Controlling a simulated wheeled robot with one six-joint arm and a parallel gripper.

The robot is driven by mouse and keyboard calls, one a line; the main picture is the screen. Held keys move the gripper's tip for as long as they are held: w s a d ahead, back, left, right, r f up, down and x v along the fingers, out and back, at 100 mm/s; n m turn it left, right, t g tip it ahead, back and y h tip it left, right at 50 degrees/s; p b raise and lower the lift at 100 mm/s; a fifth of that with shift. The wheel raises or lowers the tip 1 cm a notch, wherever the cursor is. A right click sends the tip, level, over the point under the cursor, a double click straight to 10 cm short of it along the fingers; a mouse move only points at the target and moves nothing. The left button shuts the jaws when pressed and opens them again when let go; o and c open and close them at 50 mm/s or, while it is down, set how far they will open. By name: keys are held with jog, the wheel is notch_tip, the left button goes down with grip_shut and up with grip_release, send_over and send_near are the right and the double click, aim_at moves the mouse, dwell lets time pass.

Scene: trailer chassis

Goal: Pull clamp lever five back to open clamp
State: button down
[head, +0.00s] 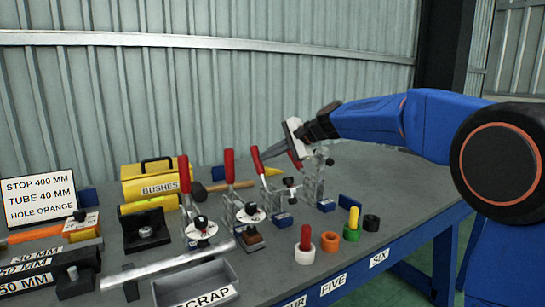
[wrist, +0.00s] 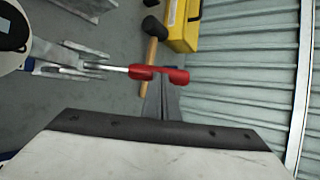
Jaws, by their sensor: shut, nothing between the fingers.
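Several toggle clamps with red-handled levers stand in a row on the bench. One red lever (head: 258,160) stands upright and tilted slightly left, on a metal clamp. My gripper (head: 268,154) is shut and empty, its grey fingers pointing down-left with the tips close beside this lever. In the wrist view, a red lever handle (wrist: 160,74) lies across the picture just beyond the tips of my gripper (wrist: 160,88); whether they touch I cannot tell. The front-edge label FIVE (head: 333,285) is readable, but which clamp it belongs to is unclear.
Other red levers (head: 229,167) (head: 185,174) stand to the left. A yellow BUSHES box (head: 150,187) and a mallet (head: 222,186) lie behind. Coloured rings (head: 330,241) and red and yellow pegs stand in front. A SCRAP tray (head: 200,285) is at the front left.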

jog(key=shift+m+g+h, duration=0.4)
jog(key=shift+g+h, duration=0.5)
jog(key=shift+w+a+f, duration=0.35)
jog(key=shift+w+a, duration=0.05)
jog(key=shift+w, duration=0.2)
jog(key=shift+w+a+f, duration=0.4)
jog(key=shift+w+a, duration=0.05)
jog(key=shift+w, duration=0.15)
jog(key=shift+w+a+f, duration=0.35)
jog(key=shift+w+a, duration=0.05)
jog(key=shift+w, duration=0.2)
jog(key=w+r+v, duration=0.1)
jog(key=v, duration=1.2)
jog(key=s+d+f+n+h, duration=0.1)
jog(key=s+d+f+h, duration=0.1)
jog(key=s+d, duration=0.7)
jog(key=s+d+f+n+h, duration=0.2)
jog(key=s+d+f, duration=0.4)
jog(key=s+f, duration=0.3)
jog(key=s+d+f+n+t+h, duration=0.1)
jog(key=s+d+f, duration=0.6)
jog(key=s, duration=1)
jog(key=s+d+f+n+h, duration=0.4)
jog(key=s+d+f+n, duration=0.1)
jog(key=s+f, duration=0.7)
jog(key=shift+s+d+f+t, duration=0.3)
jog(key=shift+s+d+t, duration=0.1)
jog(key=shift+s+d, duration=0.5)
